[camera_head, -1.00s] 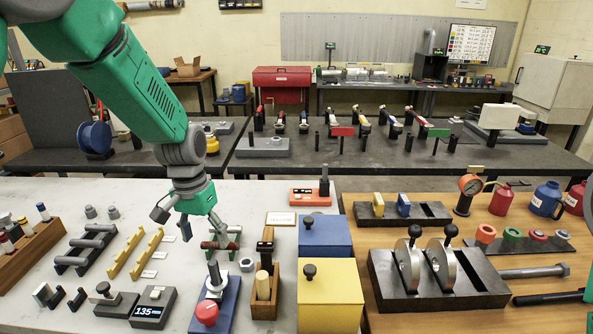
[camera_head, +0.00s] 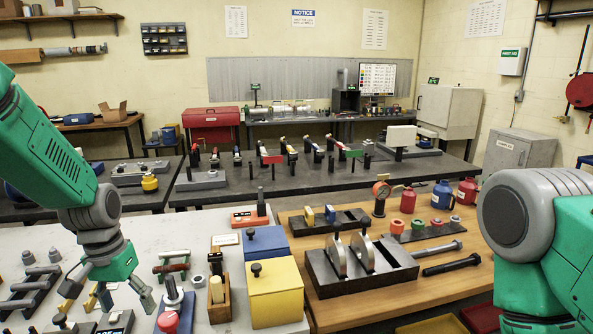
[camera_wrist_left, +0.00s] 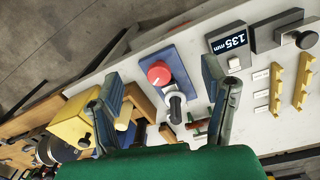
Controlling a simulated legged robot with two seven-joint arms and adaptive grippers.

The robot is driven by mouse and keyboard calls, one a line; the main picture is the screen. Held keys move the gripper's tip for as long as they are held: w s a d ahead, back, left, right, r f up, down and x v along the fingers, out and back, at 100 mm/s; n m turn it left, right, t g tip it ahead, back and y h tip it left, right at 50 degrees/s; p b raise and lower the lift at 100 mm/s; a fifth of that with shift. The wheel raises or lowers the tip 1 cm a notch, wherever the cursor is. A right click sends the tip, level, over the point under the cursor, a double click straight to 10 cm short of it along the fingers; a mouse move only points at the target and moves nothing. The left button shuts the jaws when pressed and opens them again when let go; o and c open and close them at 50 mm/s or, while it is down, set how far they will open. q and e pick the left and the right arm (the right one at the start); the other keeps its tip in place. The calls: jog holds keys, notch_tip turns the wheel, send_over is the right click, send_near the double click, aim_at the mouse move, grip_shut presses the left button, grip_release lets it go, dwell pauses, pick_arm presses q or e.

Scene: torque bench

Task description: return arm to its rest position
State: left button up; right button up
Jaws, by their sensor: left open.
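My left arm comes in from the left in the head view. Its green and grey gripper (camera_head: 112,288) is open and empty above the pale left bench top (camera_head: 200,268). In the left wrist view, the two fingers of this gripper (camera_wrist_left: 163,98) stand wide apart. Between them, farther down, is a blue base (camera_wrist_left: 172,64) with a red knob (camera_wrist_left: 159,73) and a dark upright handle (camera_wrist_left: 175,105). The red knob also shows in the head view (camera_head: 168,321), right of the gripper. My right arm (camera_head: 545,240) shows at the right edge; its gripper is out of view.
A yellow box (camera_head: 276,296) and a blue box (camera_head: 266,243) stand right of the gripper, beside a wooden holder (camera_head: 219,304). The wooden bench (camera_head: 345,312) carries a black fixture (camera_head: 322,270) with two discs. A dark bench (camera_head: 290,182) runs behind.

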pick_arm(q)
jog(key=s+d+f+b, duration=0.1)
jog(key=s+f+b, duration=0.1)
jog(key=s+f, duration=0.45)
jog(key=s+f+y+b, duration=0.1)
jog(key=s+f+b, duration=0.15)
jog(key=f, duration=0.75)
jog(key=s+d+f+b, duration=0.1)
jog(key=s+f+b, duration=0.1)
jog(key=s+f, duration=0.5)
jog(key=s+d+f+b, duration=0.2)
jog(key=s+f+b, duration=0.2)
jog(key=s+f, duration=0.6)
jog(key=s, duration=0.4)
jog(key=shift+f+t+b, duration=0.15)
jog(key=shift+t+b, duration=0.15)
jog(key=shift+b, duration=0.1)
